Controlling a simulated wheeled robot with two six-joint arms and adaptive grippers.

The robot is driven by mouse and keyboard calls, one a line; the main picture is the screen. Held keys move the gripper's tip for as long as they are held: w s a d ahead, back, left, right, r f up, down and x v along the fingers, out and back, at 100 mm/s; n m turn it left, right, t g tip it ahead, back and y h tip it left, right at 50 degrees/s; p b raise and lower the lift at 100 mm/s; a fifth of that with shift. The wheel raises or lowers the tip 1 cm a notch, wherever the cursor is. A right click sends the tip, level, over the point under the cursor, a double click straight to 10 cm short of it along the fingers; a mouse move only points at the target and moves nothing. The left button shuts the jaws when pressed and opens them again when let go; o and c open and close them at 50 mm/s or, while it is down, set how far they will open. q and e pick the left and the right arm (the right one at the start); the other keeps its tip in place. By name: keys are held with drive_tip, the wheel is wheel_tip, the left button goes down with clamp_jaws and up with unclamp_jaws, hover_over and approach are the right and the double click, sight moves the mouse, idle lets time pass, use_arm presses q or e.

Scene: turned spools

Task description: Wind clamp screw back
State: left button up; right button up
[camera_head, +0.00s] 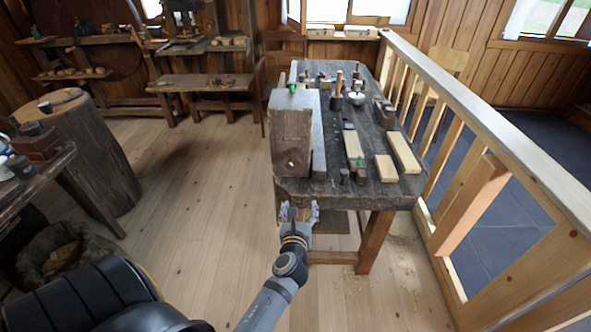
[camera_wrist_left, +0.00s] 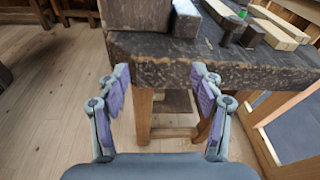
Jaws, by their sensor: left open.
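My left gripper (camera_head: 298,212) is at the near end of the workbench (camera_head: 385,197), just below the edge of its top. In the left wrist view the gripper (camera_wrist_left: 160,82) is open and empty, its two purple-padded fingers wide apart in front of the bench's worn edge (camera_wrist_left: 215,73). A tall wooden block (camera_head: 291,135) with a round hole in its near face stands at the bench's near left corner. Small green-marked parts show on this block and on a clamp-like piece (camera_head: 350,145) further right. I cannot tell which part is the clamp screw. My right gripper is not in view.
Light wooden bars (camera_head: 403,152), a white bowl (camera_head: 356,98) and several tools lie on the bench. A wooden railing (camera_head: 480,120) runs along the right side. A log stump (camera_head: 90,150) stands at left. Open plank floor lies between the stump and the bench.

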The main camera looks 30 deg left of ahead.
sight(294, 165)
use_arm(q)
wheel_tip(294, 165, up, 10)
drive_tip(key=s+a+f+m+t+y, duration=0.1)
drive_tip(key=a+m+y, duration=0.1)
drive_tip(key=m, duration=0.1)
drive_tip(key=x, duration=0.7)
drive_tip(key=p+x, duration=0.1)
drive_tip(key=x, duration=0.2)
drive_tip(key=shift+w+a+r, duration=0.1)
drive_tip(key=shift+w+r, duration=0.2)
drive_tip(key=shift+r, duration=0.1)
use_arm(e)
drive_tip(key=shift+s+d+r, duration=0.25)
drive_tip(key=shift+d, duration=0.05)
use_arm(q)
drive_tip(key=c, duration=1.2)
drive_tip(key=shift+o, duration=0.2)
drive_tip(key=shift+n, duration=0.3)
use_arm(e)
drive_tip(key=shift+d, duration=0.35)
